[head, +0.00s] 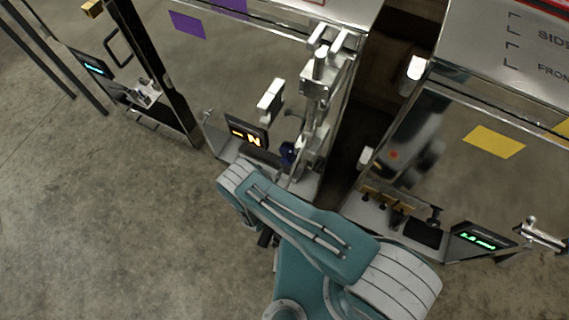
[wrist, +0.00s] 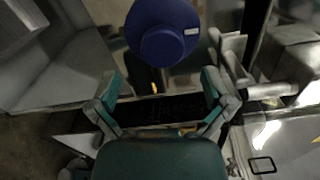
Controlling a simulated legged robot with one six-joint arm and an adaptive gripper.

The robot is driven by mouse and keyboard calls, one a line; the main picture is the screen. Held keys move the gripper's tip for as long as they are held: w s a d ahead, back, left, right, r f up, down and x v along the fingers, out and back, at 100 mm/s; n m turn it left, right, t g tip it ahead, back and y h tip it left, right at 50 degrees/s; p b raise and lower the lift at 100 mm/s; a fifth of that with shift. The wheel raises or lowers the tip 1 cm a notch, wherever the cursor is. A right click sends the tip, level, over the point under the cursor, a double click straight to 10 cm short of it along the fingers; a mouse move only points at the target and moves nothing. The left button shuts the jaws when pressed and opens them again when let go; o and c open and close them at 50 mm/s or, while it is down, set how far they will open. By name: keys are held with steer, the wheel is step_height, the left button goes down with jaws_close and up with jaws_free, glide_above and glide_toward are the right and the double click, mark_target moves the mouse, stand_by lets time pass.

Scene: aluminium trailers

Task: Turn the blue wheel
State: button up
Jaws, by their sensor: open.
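The blue wheel (wrist: 162,30) shows at the top middle of the wrist view, seen close up, with a rounder blue hub at its lower side and a small pale label. In the head view only a small dark-blue part of it (head: 288,153) shows, on the metal fixture just beyond my arm. My gripper (wrist: 161,88) is open and empty, with its teal and grey fingers apart. In the wrist view the wheel lies above the gap between the fingertips, clear of both. In the head view my gripper is hidden by my arm.
A metal valve-like fixture (head: 318,80) stands on the left trailer beside an orange-lit display (head: 247,133). A dark gap separates it from the right trailer, which has a green-lit display (head: 482,238) and a row of small knobs (head: 395,209). Concrete floor (head: 90,220) is clear at left.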

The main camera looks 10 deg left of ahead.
mark_target(285, 163)
steer(key=v, duration=0.7)
steer(key=shift+w, duration=0.1)
steer(key=w+d+m, duration=0.1)
steer(key=w+m, duration=0.2)
steer(key=m, duration=0.2)
steer(key=w+d+m, duration=0.1)
steer(key=w+m, duration=0.3)
steer(key=m, duration=0.2)
steer(key=w+d+m, duration=0.2)
steer(key=w+m, duration=0.2)
steer(key=m, duration=0.1)
steer(key=shift+w+r, duration=0.2)
steer(key=shift+r, duration=0.1)
steer(key=shift+m, duration=0.3)
steer(key=c, duration=1.1)
